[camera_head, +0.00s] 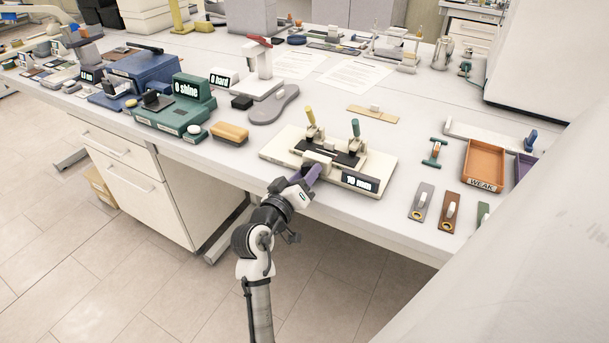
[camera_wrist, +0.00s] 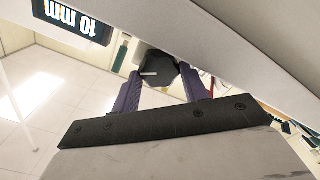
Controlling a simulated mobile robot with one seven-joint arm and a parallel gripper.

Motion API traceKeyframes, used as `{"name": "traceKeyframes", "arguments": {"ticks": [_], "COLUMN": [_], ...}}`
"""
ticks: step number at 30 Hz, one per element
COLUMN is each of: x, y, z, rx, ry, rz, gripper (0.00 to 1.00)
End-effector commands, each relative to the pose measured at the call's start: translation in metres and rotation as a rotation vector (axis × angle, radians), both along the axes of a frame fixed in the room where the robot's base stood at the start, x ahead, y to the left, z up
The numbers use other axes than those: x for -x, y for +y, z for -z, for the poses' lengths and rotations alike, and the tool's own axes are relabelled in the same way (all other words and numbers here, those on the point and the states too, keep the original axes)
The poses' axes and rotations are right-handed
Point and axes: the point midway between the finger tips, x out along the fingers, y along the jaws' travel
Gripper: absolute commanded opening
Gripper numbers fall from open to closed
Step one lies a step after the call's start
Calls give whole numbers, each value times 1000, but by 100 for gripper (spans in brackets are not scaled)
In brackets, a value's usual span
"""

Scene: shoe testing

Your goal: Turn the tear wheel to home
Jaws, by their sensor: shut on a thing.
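The tear tester (camera_head: 277,152) is a cream plate at the table's front edge, with a yellow-handled clamp (camera_head: 312,122), a green-handled clamp (camera_head: 356,135) and a display reading 10 mm (camera_head: 360,181). The display also shows upside down in the wrist view (camera_wrist: 72,21). The tear wheel (camera_wrist: 160,62) is a dark, many-sided knob with a short white mark lying roughly level in the wrist view. My gripper (camera_head: 311,174) is at the tester's front, its purple fingers shut on the wheel, one on each side in the wrist view (camera_wrist: 159,84). In the head view the wheel is hidden behind my gripper.
Left of the tester are a tan brush block (camera_head: 230,133), a green shine meter (camera_head: 187,103) and a grey sole (camera_head: 273,104). Right are sample strips (camera_head: 450,211) and an orange WEAK tray (camera_head: 484,164). The floor before the table is clear.

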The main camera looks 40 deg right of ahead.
Motion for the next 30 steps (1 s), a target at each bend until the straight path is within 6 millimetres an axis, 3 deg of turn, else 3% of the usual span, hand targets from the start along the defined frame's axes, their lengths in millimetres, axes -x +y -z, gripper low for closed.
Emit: {"name": "traceKeyframes", "arguments": {"ticks": [3, 4, 9, 24, 30], "x": [0, 0, 0, 0, 1], "y": [0, 0, 0, 0, 0], "z": [1, 1, 0, 1, 3], "rx": [-1, -1, -1, -6, -57], "ry": [0, 0, -1, -10, -137], "rz": [-1, -1, -1, 0, 1], "gripper": [21, 47, 66, 66, 66]}}
